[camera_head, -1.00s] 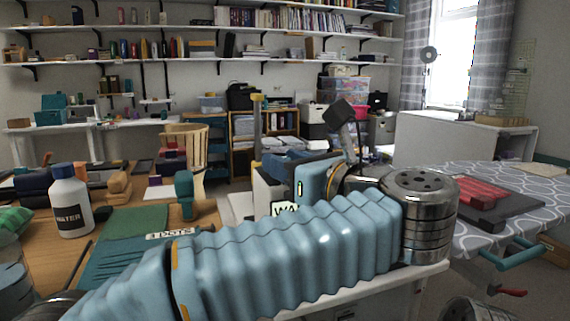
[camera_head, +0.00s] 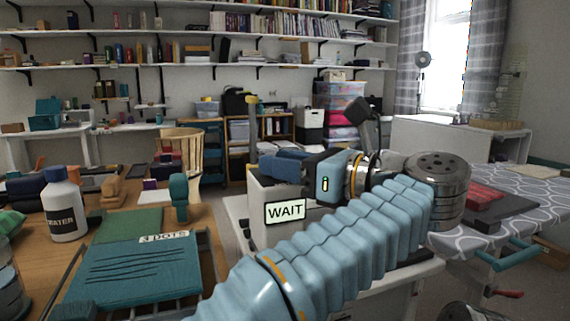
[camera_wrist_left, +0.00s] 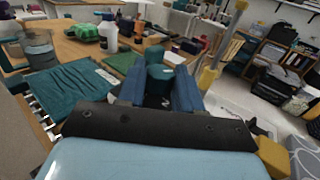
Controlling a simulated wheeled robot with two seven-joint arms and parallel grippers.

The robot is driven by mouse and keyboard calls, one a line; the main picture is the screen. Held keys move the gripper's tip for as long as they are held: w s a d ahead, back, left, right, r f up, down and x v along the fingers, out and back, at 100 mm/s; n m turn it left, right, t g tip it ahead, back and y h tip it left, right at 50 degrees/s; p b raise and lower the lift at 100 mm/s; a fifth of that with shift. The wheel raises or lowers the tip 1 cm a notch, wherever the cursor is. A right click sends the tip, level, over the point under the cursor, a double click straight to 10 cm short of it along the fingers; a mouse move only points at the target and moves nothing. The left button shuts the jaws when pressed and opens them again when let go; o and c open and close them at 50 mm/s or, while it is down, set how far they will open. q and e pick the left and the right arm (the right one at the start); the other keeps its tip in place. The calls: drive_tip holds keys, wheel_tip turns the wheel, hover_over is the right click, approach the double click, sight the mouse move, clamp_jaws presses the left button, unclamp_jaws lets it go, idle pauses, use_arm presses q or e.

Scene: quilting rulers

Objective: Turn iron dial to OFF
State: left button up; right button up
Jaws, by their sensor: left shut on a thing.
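A teal upright object with a rounded top (camera_head: 180,197) stands at the edge of the wooden table. It also shows beyond the fingers in the left wrist view (camera_wrist_left: 159,74). My right gripper is out of view.
The wooden table (camera_head: 38,262) holds a WATER bottle (camera_head: 64,208), a green mat (camera_head: 128,226) and a teal cloth-like piece (camera_head: 138,272). A patterned ironing surface (camera_head: 525,196) with red and dark pieces is at right. A wooden chair (camera_head: 185,142) stands behind.

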use_arm(q)
drive_tip(key=o, duration=1)
drive_tip(key=shift+o, duration=0.2)
drive_tip(key=p+v, duration=0.1)
drive_tip(key=v, duration=1.3)
drive_tip(key=shift+a+r, duration=0.1)
drive_tip(key=shift+a, duration=0.05)
